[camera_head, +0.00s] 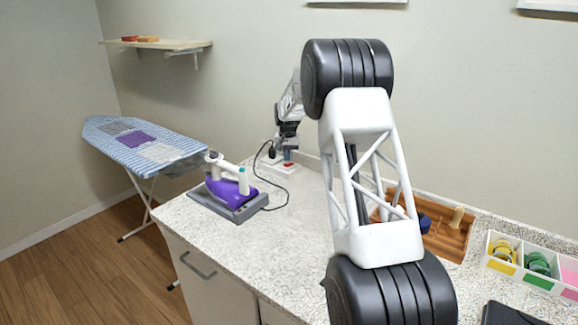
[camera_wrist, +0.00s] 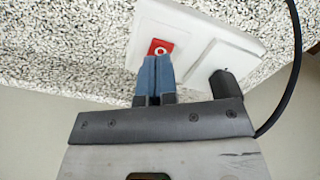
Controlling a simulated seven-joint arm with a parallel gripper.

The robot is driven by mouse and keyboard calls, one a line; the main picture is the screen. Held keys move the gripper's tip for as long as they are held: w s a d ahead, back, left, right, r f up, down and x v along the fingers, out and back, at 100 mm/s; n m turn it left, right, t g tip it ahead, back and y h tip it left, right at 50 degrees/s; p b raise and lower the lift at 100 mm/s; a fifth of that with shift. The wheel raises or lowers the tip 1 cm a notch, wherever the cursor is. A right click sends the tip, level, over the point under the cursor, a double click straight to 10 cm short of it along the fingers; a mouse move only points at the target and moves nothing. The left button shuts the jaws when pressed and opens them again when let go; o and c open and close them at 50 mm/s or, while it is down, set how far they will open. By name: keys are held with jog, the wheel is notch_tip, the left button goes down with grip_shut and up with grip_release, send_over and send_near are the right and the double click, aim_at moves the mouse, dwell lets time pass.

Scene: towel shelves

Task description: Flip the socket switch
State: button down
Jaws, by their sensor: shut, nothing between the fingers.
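The socket (camera_head: 280,171) is a white plate lying on the speckled counter near the wall; it also shows in the wrist view (camera_wrist: 143,28). Its red switch (camera_wrist: 160,48) bears a white ring and sits on the left half of the plate; it also shows in the head view (camera_head: 289,164). A black plug (camera_wrist: 222,84) stands in the right half. My gripper (camera_wrist: 155,62) is shut and empty, with its blue-grey fingertips just at the switch's lower edge in the wrist view. I cannot tell whether they touch it. In the head view my gripper (camera_head: 288,156) is right over the socket.
A black cord (camera_head: 286,200) loops from the plug to a purple iron (camera_head: 228,190) on a grey stand (camera_head: 251,210). Right are a wooden tray (camera_head: 447,243) and a white divided box (camera_head: 488,245). An ironing board (camera_head: 180,140) stands left.

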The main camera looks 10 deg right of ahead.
aim_at(288, 165)
jog(key=shift+f, duration=1.1)
dwell(1.0)
jog(key=shift+r, duration=3.55)
jog(key=shift+s+r, duration=0.45)
jog(key=s+d+r, duration=0.1)
jog(key=s+r, duration=0.5)
jog(key=s, duration=0.6)
jog(key=s+r+n+t, duration=0.1)
jog(key=s+r, duration=0.4)
jog(key=s, duration=0.7)
jog(key=s+d+r, duration=0.1)
jog(key=s+r, duration=0.5)
jog(key=s, duration=0.6)
jog(key=s+f, duration=0.2)
jog(key=s, duration=1)
jog(key=s+f+n+t, duration=0.1)
jog(key=s+f, duration=0.2)
jog(key=s, duration=1)
jog(key=s+f, duration=0.2)
jog(key=s, duration=1)
jog(key=shift+s+d+f+n+t, duration=0.25)
jog(key=shift+s+f+n+t, duration=0.05)
jog(key=shift+f+n, duration=0.1)
